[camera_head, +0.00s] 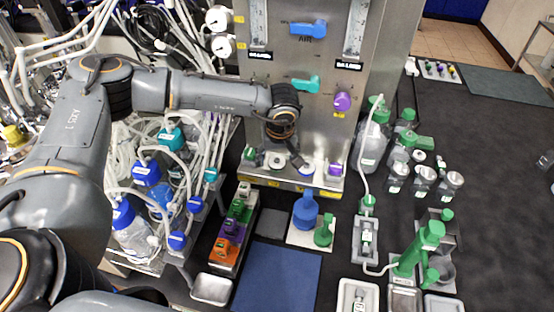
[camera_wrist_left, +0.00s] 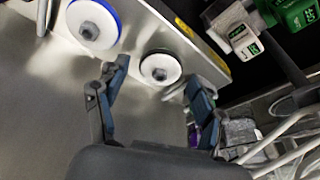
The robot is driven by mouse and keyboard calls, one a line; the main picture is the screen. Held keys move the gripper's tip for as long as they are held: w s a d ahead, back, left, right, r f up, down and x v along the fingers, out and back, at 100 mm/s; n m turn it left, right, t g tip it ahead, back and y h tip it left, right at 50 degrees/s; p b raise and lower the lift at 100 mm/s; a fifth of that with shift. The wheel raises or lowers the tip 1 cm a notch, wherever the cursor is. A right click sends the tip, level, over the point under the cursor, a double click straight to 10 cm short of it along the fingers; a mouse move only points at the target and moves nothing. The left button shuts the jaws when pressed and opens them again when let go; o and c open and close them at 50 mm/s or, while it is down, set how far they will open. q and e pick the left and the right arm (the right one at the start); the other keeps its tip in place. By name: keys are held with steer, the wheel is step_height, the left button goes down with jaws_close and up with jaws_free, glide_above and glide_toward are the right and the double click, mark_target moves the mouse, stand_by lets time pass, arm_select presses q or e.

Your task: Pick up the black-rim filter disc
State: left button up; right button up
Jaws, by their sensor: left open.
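The black-rim filter disc (camera_wrist_left: 161,67) is white with a dark rim and a grey centre knob. It lies on the steel ledge in the left wrist view. In the head view the disc (camera_head: 276,161) shows partly, just below my left gripper (camera_head: 284,146). In the wrist view my left gripper (camera_wrist_left: 157,72) is open and empty, its two fingers on either side of the disc in the picture. I cannot tell the exact height gap. My right gripper is not in view.
A blue-rim disc (camera_wrist_left: 93,22) lies beside the black-rim one. The upright steel panel (camera_head: 326,122) with coloured valve handles rises behind the ledge. Tubing and blue-capped bottles (camera_head: 133,228) crowd the left. A blue mat (camera_head: 277,278) lies clear in front.

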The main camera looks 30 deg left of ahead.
arm_select(q)
steer(key=shift+s+d, duration=0.1)
steer(key=c, duration=0.9)
steer(key=shift+o, duration=0.2)
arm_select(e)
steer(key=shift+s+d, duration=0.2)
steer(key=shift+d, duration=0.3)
arm_select(q)
steer(key=shift+r, duration=0.15)
